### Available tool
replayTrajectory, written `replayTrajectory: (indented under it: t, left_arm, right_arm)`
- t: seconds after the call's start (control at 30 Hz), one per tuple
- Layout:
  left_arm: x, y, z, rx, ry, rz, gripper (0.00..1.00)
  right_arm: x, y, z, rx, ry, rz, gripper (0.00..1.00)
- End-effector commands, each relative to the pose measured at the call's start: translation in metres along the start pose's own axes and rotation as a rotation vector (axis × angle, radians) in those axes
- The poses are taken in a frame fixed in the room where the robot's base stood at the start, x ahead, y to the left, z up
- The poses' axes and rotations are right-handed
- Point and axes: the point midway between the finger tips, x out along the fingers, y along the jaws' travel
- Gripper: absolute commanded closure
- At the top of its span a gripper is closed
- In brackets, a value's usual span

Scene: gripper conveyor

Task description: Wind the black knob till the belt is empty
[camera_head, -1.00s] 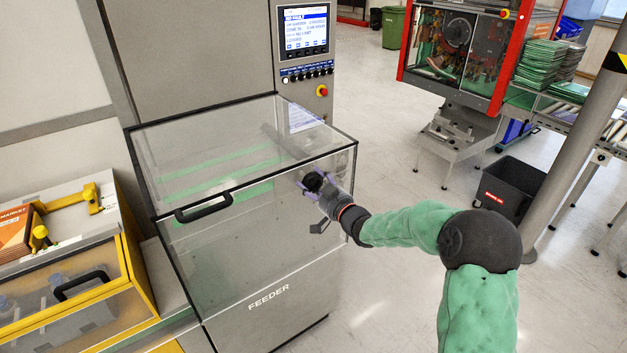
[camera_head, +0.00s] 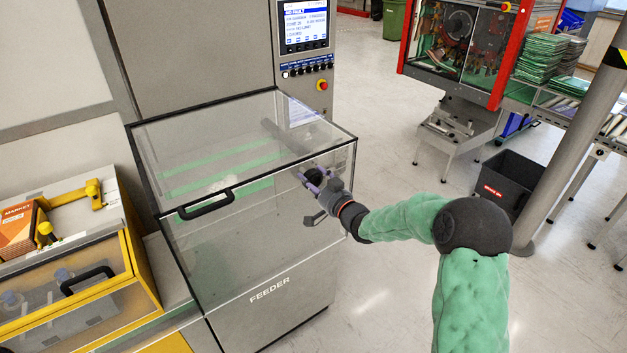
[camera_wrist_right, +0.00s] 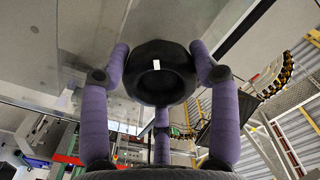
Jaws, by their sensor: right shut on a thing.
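The black knob (camera_head: 313,177) sticks out from the right part of the feeder's clear front. In the right wrist view the knob (camera_wrist_right: 160,85) is faceted, with a small white mark near its middle. My right gripper (camera_head: 314,181) has its purple fingers closed around it; in the wrist view the gripper (camera_wrist_right: 159,65) has a finger on each side and one below. The feeder (camera_head: 272,318) has a clear lid, shut. Green bands (camera_head: 225,170) show dimly through it; whether they are belt or items I cannot tell. My left gripper is out of view.
A control panel with a lit screen (camera_head: 306,25) and a red button (camera_head: 322,85) stands behind the feeder. A yellow-framed case (camera_head: 135,255) is at left. A black bin (camera_head: 507,180) and a red-framed machine (camera_head: 505,55) stand at right. The floor between is clear.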

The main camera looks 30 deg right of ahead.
Motion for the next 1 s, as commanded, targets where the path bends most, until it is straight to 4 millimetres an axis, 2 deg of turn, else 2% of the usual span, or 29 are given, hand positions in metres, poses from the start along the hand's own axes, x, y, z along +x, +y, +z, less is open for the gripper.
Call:
replayTrajectory:
  t: [0.17,0.2,0.27,0.67,0.87,1.0]
  left_arm:
    - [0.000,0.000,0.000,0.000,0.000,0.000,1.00]
    - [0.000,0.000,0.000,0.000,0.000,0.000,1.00]
    - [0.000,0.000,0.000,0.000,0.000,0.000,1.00]
    - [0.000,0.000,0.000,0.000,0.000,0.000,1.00]
    - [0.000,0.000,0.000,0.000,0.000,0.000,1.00]
    - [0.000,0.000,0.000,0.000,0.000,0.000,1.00]
  right_arm:
    - [0.000,0.000,0.000,-0.001,0.001,0.000,0.71]
    - [0.000,0.000,0.000,-0.001,0.001,0.000,0.30]
    - [0.000,0.000,0.000,-0.001,0.001,0.000,0.15]
    - [-0.002,0.000,-0.001,-0.002,0.001,0.001,0.15]
    - [-0.026,0.001,-0.002,-0.002,0.003,0.003,0.15]
    - [-0.055,0.001,-0.002,-0.002,0.003,0.003,0.15]
